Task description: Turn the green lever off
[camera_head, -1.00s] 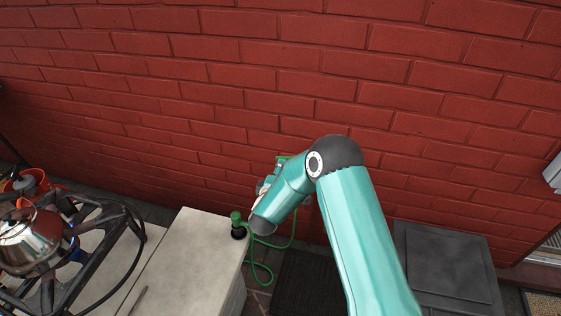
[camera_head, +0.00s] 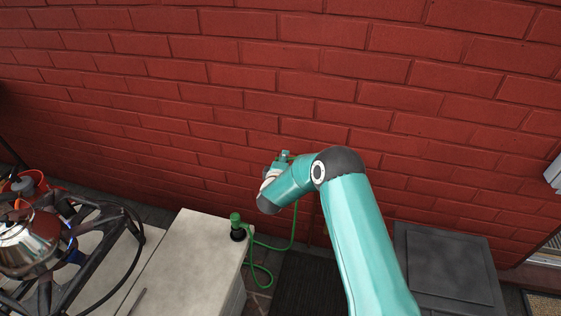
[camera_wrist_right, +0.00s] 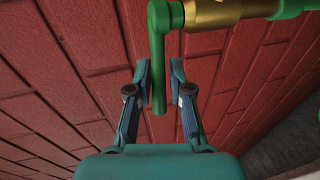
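The green lever (camera_wrist_right: 158,60) is a straight bar hanging down beside a brass valve (camera_wrist_right: 213,12) in the right wrist view. My right gripper (camera_wrist_right: 160,78) is open, with one finger on each side of the lever's lower part. The lever is closer to the left finger in that view; contact cannot be told. In the head view, my right arm's wrist (camera_head: 286,186) is up against the brick wall area and hides the lever and valve. My left gripper is in neither view.
A green hose (camera_head: 294,226) hangs below my wrist and loops to a green nozzle (camera_head: 236,221) on the pale counter (camera_head: 190,250). A kettle (camera_head: 27,240) sits on a burner at left. A red brick wall (camera_head: 300,70) stands behind; a dark grey box (camera_head: 447,265) is at right.

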